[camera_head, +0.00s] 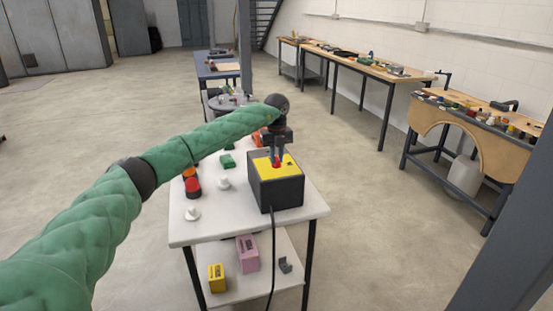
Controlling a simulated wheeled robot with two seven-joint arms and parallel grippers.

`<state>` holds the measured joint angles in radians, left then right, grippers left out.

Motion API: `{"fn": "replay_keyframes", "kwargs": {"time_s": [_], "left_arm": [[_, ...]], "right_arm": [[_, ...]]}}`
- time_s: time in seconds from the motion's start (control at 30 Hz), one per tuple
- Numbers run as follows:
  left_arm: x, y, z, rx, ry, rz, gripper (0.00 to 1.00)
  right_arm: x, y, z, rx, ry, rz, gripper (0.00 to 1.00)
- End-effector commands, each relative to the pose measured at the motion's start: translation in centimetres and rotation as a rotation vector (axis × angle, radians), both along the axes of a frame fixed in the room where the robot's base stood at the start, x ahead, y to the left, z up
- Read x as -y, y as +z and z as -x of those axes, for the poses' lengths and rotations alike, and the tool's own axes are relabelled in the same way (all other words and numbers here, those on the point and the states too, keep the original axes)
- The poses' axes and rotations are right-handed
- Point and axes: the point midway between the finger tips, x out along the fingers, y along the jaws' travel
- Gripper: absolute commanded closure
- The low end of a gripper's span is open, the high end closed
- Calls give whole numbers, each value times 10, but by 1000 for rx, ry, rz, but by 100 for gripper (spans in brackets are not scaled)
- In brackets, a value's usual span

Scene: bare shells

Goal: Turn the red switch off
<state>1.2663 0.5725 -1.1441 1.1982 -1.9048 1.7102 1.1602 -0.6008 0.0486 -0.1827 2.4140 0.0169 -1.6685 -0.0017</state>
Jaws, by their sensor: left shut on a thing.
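The red switch (276,163) sits on the yellow top of a black box (279,191) on a white table (222,231). My left arm reaches in from the left. My left gripper (276,157) points down from above the box, its fingers shut on the red switch. The fingers hide part of the switch, so its position is hard to tell. My right gripper is not in view.
Red and orange parts (192,184), white knobs (224,183) and a green block (227,161) lie left of the box. A cable hangs off the table's front. The lower shelf holds a pink box (247,253) and a yellow box (217,278). Workbenches stand along the right wall.

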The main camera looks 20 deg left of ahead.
Motion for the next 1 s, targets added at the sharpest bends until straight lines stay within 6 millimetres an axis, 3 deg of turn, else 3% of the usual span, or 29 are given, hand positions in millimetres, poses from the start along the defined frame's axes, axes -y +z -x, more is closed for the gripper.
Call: {"fn": "replay_keyframes", "kwargs": {"time_s": [0.63,0.67,0.73,1.0], "left_arm": [[0,1,0,1,53,0,100],[0,1,0,1,53,0,79],[0,1,0,1,53,0,65],[0,1,0,1,52,1,62]], "right_arm": [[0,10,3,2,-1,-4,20],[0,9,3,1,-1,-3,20],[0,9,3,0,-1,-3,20],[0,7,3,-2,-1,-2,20]]}}
